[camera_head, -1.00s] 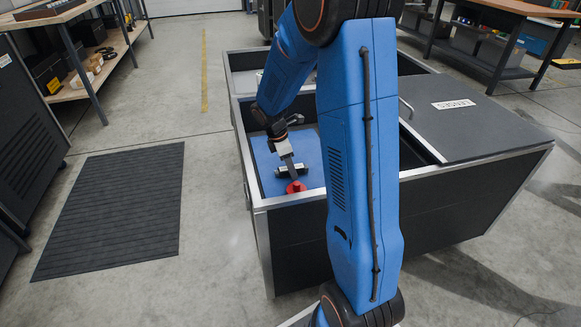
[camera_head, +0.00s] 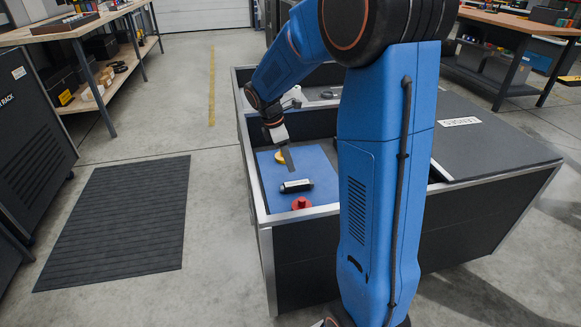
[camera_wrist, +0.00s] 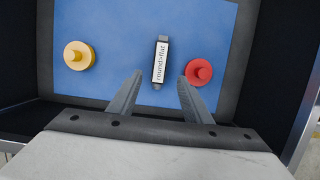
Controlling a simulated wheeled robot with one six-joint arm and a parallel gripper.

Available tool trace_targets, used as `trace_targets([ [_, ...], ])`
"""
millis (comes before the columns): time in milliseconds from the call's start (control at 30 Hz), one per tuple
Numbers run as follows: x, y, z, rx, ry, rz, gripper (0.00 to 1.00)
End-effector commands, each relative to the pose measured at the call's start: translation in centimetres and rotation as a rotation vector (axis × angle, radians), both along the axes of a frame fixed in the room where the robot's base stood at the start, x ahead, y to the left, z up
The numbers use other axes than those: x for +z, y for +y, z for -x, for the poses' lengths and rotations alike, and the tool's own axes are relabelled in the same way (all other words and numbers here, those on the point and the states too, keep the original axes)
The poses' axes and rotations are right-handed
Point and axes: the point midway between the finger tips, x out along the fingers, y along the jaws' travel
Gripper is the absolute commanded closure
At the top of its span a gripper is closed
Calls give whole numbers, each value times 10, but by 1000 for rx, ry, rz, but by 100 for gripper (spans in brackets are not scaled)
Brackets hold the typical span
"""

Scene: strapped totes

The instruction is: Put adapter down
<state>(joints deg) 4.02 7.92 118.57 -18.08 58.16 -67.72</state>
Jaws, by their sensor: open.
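The adapter (camera_head: 296,186) is a small black piece with a white label, lying on the blue floor of an open compartment. In the wrist view the adapter (camera_wrist: 160,62) reads "round>flat" and lies between a yellow round piece (camera_wrist: 78,55) and a red round piece (camera_wrist: 199,72). My gripper (camera_wrist: 158,84) is open and empty, its two fingers apart on either side of the adapter's line, with a gap to it. In the head view my gripper (camera_head: 289,160) hangs inside the compartment behind the adapter, clear of it.
The compartment has raised walls with a metal rim (camera_head: 262,215). A closed dark lid (camera_head: 490,140) with a "LENSES" label covers the right section. A black floor mat (camera_head: 118,220) lies to the left. Workbenches stand further back.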

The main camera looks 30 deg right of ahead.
Motion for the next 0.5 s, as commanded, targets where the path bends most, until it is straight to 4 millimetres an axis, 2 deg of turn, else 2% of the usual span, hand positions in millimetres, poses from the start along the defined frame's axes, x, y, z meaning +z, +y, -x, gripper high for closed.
trace_targets([
  [133,9,4,5,-18,-14,-2,55],
  [233,22,9,17,-70,-49,-10,55],
  [500,64,32,77,-309,-201,-58,55],
])
